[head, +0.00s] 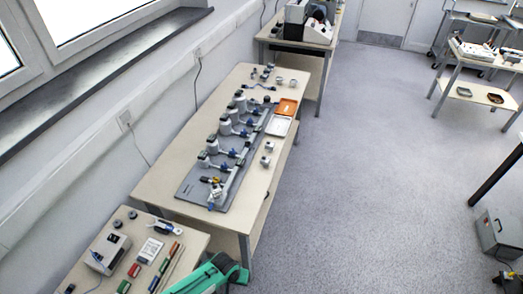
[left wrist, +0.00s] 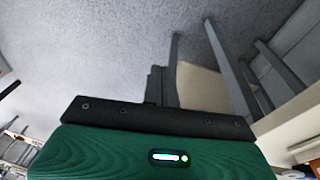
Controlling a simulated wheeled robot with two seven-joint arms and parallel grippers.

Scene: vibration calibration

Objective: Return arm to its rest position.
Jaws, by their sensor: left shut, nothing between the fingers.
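My left arm's green end shows at the bottom of the head view, beside the near table's right edge. My left gripper (left wrist: 158,75) shows in the left wrist view as short dark fingers beyond a black bar and green housing. The fingers are together and hold nothing. They point over the grey floor, with a table's legs and underside just beyond in that view. My right gripper is in neither view.
The near table (head: 196,240) holds small tools and a white device (head: 107,253). Behind it, a long table (head: 160,184) carries a grey board (head: 190,187) with several white cylinders, an orange tray (head: 287,106) and a white tray (head: 278,126).

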